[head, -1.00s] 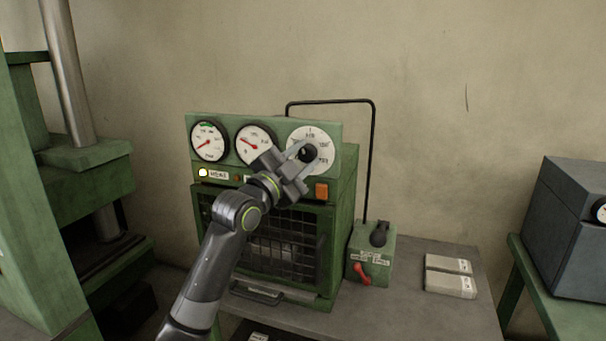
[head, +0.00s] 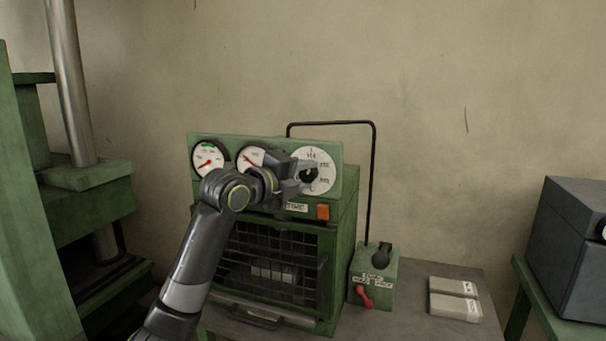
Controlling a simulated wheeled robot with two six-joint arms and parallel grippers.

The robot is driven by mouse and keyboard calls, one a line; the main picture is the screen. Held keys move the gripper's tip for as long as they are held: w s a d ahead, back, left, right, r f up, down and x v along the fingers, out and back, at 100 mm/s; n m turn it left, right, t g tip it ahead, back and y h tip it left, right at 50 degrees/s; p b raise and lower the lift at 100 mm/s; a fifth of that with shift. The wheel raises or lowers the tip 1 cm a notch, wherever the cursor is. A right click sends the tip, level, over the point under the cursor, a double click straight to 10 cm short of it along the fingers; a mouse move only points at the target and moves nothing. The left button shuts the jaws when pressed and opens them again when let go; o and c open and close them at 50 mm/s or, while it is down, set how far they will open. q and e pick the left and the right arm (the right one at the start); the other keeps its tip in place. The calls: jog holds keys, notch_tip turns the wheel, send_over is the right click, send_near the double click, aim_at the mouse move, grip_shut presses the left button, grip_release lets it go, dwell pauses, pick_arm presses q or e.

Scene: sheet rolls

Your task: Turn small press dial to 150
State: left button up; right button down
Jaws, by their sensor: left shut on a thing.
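The small press (head: 345,225) is a green box with a wire-mesh front and a panel of round faces on top. Its dial (head: 324,161) is the white face at the panel's right, with a black knob (head: 309,175) in the middle. My left gripper (head: 305,172) is shut on the knob, reaching in from the left. The dial's numbers are too small to read surely, and the gripper hides its left part. My right gripper is not in view.
Two gauges with red needles, a left one (head: 208,160) and a partly hidden one (head: 249,156), sit beside the dial. An orange button (head: 323,212) is below. A green switch box (head: 383,272) with a red lever and pale blocks (head: 455,307) stand right on the grey table (head: 412,325).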

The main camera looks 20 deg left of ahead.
pick_arm(q)
jog(key=m, duration=0.1)
jog(key=m+g+y+p, duration=0.1)
jog(key=m, duration=0.1)
jog(key=shift+r, duration=0.25)
jog(key=shift+m+y+p, duration=0.45)
jog(key=shift+m+y, duration=0.05)
jog(key=shift+m, duration=0.2)
jog(key=o, duration=1)
jog(key=shift+f, duration=0.1)
jog(key=shift+s, duration=0.1)
